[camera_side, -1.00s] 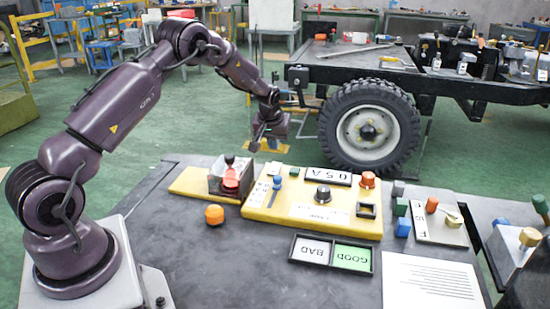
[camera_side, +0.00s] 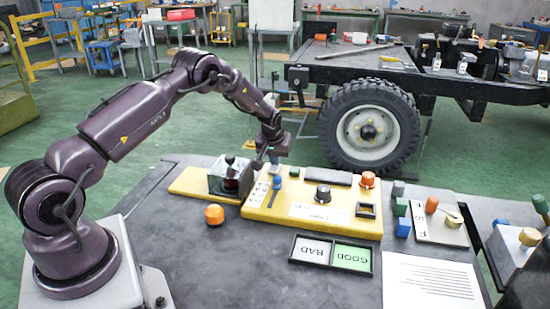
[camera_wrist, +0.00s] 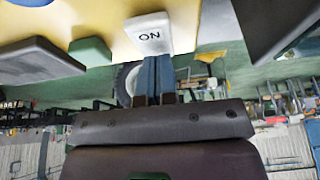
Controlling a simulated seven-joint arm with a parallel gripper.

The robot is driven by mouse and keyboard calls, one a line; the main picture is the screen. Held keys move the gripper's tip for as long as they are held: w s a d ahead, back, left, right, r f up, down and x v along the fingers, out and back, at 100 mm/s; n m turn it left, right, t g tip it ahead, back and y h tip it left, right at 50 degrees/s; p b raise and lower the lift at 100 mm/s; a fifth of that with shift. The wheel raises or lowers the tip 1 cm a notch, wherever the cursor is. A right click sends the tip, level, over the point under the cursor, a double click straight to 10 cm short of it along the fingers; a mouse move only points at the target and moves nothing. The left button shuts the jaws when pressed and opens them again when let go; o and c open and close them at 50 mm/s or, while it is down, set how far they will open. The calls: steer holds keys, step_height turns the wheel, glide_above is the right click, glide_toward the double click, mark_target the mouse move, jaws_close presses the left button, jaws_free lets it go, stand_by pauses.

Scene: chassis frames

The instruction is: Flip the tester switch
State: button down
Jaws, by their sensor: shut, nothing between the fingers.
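The yellow tester panel (camera_side: 330,232) lies on the dark bench, and its yellow surface also shows in the wrist view (camera_wrist: 100,20). Its switch has a blue lever (camera_side: 277,183) near the panel's left end. A white ON plate (camera_wrist: 151,34) is at the panel's far edge. My gripper (camera_side: 264,157) is low at that far edge, behind the lever. Its blue fingertips (camera_wrist: 153,75) are together and empty, close to the ON plate. I cannot tell whether they touch it.
A grey box with a dark red lamp (camera_side: 231,178) stands left of the panel. A dark display (camera_side: 328,179), a black knob (camera_side: 322,194) and an orange button (camera_side: 367,179) are on the panel. An orange knob (camera_side: 214,214) and the BAD/GOOD tray (camera_side: 331,253) are in front.

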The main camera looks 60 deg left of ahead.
steer(key=shift+s+d+f, duration=0.1)
steer(key=shift+s+f, duration=0.05)
steer(key=shift+f, duration=0.05)
steer(key=shift+s+d+r, duration=0.1)
steer(key=shift+s+d, duration=0.45)
steer(key=shift+d, duration=0.05)
steer(key=shift+r, duration=0.1)
steer(key=shift+r, duration=0.2)
steer(key=v, duration=1.3)
steer(key=shift+w+a+r, duration=0.15)
steer(key=shift+r, duration=0.2)
